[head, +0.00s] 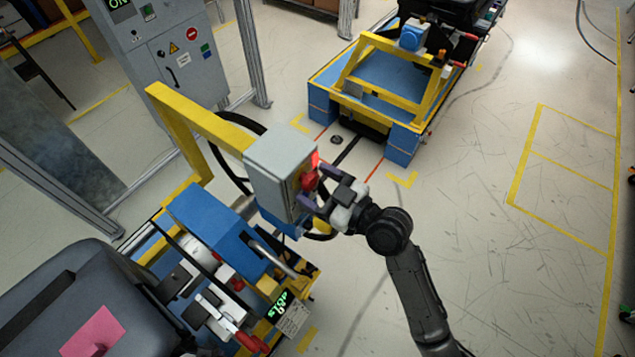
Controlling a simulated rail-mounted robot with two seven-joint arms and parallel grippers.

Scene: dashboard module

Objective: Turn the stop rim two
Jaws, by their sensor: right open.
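A red stop knob with its rim (309,179) sits on the right-hand face of a grey control box (272,160), with a red glow at its upper edge. My right gripper (314,186) is at this face, its fingers pointing left towards the knob. Its jaws are open, with one finger above and one below the red part. The fingers partly cover the knob, and I cannot tell whether they touch it. My left gripper is not in view.
A yellow post and beam (195,115) carry the box. Below it is a blue and yellow fixture (215,222) with a green display (280,305). A grey cabinet (165,55) stands behind. A blue cart (375,85) is at the back. The floor on the right is clear.

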